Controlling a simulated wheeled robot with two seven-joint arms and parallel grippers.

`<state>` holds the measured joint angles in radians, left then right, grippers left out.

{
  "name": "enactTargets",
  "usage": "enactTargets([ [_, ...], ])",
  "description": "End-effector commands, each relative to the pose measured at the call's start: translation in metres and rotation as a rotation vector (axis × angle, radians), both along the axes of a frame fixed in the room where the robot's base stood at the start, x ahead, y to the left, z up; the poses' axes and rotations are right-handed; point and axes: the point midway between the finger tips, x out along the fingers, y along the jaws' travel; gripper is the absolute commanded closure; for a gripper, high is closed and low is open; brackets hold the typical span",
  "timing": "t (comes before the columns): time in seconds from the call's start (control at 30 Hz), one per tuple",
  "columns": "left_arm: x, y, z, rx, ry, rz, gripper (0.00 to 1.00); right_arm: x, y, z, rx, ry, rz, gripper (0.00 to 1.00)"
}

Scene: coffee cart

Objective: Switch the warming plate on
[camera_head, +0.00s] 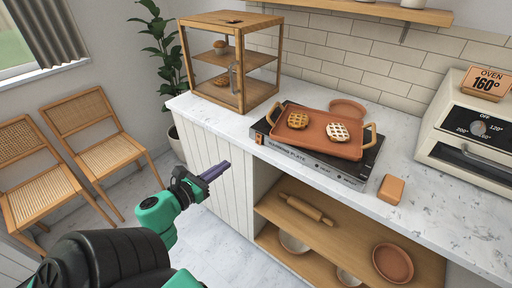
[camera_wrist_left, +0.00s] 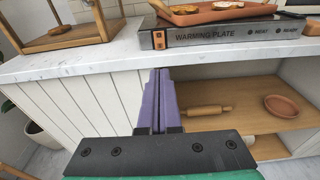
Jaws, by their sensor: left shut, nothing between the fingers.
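The warming plate (camera_head: 318,166) is a flat dark slab with a grey front on the white marble counter. Its front also shows in the left wrist view (camera_wrist_left: 222,34), with "WARMING PLATE" lettering. A small orange switch (camera_wrist_left: 158,40) sits at the left end of that front; it also shows in the head view (camera_head: 259,138). I cannot tell its setting. My left gripper (camera_head: 226,166) has purple fingers, pressed together and empty. It is in front of the cabinet, below the counter edge and apart from the switch. In the left wrist view the fingertips (camera_wrist_left: 159,73) point towards the plate.
A wooden display case (camera_head: 240,72) stands left, an oven (camera_head: 470,120) right. An orange-brown block (camera_head: 391,189) lies near the counter edge (camera_head: 420,221). A rolling pin (camera_head: 305,208) lies on the shelf below.

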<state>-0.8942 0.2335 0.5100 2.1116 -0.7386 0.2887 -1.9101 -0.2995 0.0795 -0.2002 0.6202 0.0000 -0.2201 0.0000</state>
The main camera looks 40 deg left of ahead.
Motion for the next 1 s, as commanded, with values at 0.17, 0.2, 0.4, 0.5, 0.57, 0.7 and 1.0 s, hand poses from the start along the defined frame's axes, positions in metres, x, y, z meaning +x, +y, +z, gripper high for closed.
enactTargets([
  [0.17, 0.009, 0.0, 0.001, -0.003, -0.003, -0.001, 1.0, -0.001, 0.003, 0.003, 0.004, 0.001, -0.001, 0.54],
  [0.2, 0.014, 0.0, 0.0, -0.003, -0.003, -0.002, 1.0, -0.001, 0.003, 0.005, 0.004, 0.001, -0.001, 0.54],
  [0.4, 0.055, 0.001, -0.002, -0.002, -0.004, -0.001, 1.0, -0.001, 0.002, 0.015, 0.003, 0.001, 0.0, 0.54],
  [0.5, 0.077, 0.002, -0.005, -0.003, -0.003, 0.0, 1.0, -0.001, 0.002, 0.019, 0.003, 0.002, 0.0, 0.54],
  [0.57, 0.09, 0.002, -0.008, -0.005, -0.003, 0.001, 1.0, -0.001, 0.002, 0.022, 0.003, 0.002, 0.0, 0.54],
  [0.7, 0.118, 0.003, -0.011, -0.006, -0.002, 0.002, 1.0, -0.001, 0.001, 0.028, 0.002, 0.001, 0.0, 0.54],
  [1.0, 0.14, 0.003, -0.018, -0.005, 0.001, 0.002, 1.0, -0.001, -0.002, 0.031, -0.002, 0.002, 0.001, 0.54],
])
